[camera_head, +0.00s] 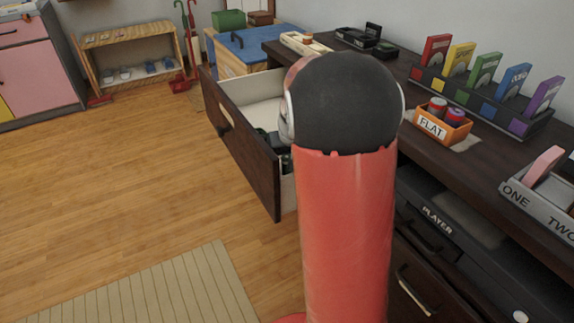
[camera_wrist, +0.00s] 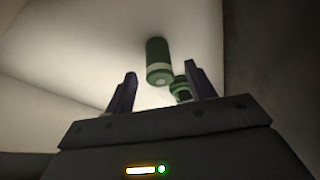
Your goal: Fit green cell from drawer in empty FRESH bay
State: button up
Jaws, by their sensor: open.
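In the wrist view, a green cell (camera_wrist: 158,52) with a pale band lies on the pale drawer floor, just beyond and between my fingertips. A second green cell (camera_wrist: 181,88) shows nearer, close beside the right finger and partly hidden. My gripper (camera_wrist: 160,70) is open, with nothing held between its fingers. In the head view, the drawer (camera_head: 237,150) is pulled out, and my red and black arm hides most of its inside and my gripper. I cannot make out a bay labelled FRESH in either view.
An orange tray marked FLAT (camera_head: 432,125) holds two cells on the dark desk. A rack of coloured cases (camera_head: 480,103), a grey ONE/TWO tray (camera_head: 540,211), a pale tray (camera_head: 303,46) and black devices (camera_head: 365,38) stand there too.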

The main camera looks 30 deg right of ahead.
jog(key=c, duration=1.1)
jog(key=shift+c, duration=0.2)
